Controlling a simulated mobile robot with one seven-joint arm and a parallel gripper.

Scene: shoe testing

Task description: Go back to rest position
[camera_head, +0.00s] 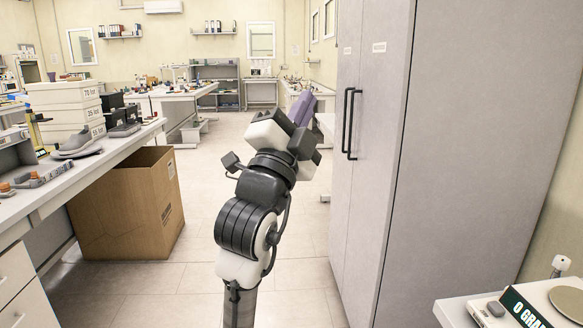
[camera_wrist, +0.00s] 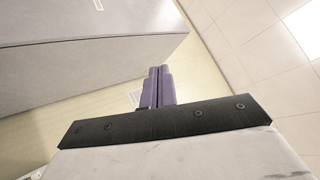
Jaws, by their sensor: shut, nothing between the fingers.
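My gripper (camera_head: 301,108) has purple fingers and is raised in the middle of the head view, at the end of my arm. It is beside the tall grey cabinet, on the cabinet's left. In the wrist view my gripper (camera_wrist: 157,88) shows its two purple fingers side by side, shut with nothing between them. No object is held.
A tall grey cabinet (camera_head: 455,140) with black handles stands close on the right. A workbench (camera_head: 90,160) with shoe parts runs along the left, with a cardboard box (camera_head: 130,208) by it. A small white table (camera_head: 455,312) is at lower right. The middle floor is clear.

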